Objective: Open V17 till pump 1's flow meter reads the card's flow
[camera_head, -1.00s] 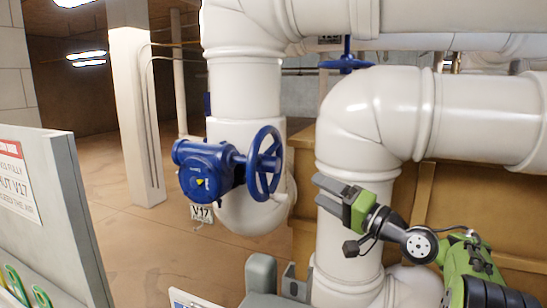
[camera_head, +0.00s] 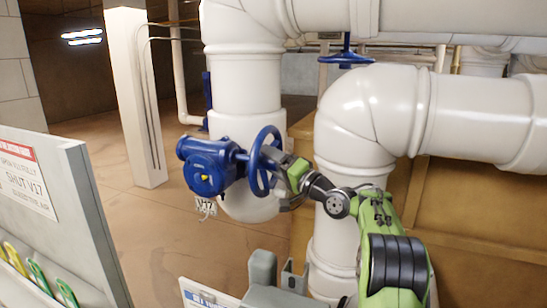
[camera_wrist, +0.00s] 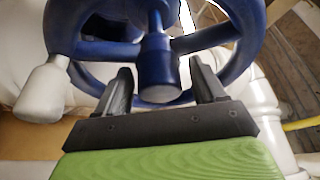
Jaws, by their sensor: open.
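The V17 valve has a blue gearbox body (camera_head: 208,166) and a blue handwheel (camera_head: 264,160) on the white pipe. Its white tag (camera_head: 205,205) reading V17 hangs below the body. My gripper (camera_head: 277,168) is at the handwheel's right side, with the fingers partly hidden by the wheel. In the wrist view my open fingers (camera_wrist: 162,85) stand on either side of the blue hub (camera_wrist: 158,75), with gaps to it. The wheel's rim (camera_wrist: 90,80) and spokes lie close behind the fingertips. A pale handle knob (camera_wrist: 42,92) sticks out at the left. The flow meter and the card's flow value do not show readably.
A board with a sign reading SHUT V17 (camera_head: 25,185) stands at the left, with coloured hooks (camera_head: 38,280) below. Large white pipes (camera_head: 345,130) fill the middle and right. Another blue handwheel (camera_head: 346,59) is farther back. The floor (camera_head: 130,230) between board and valve is clear.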

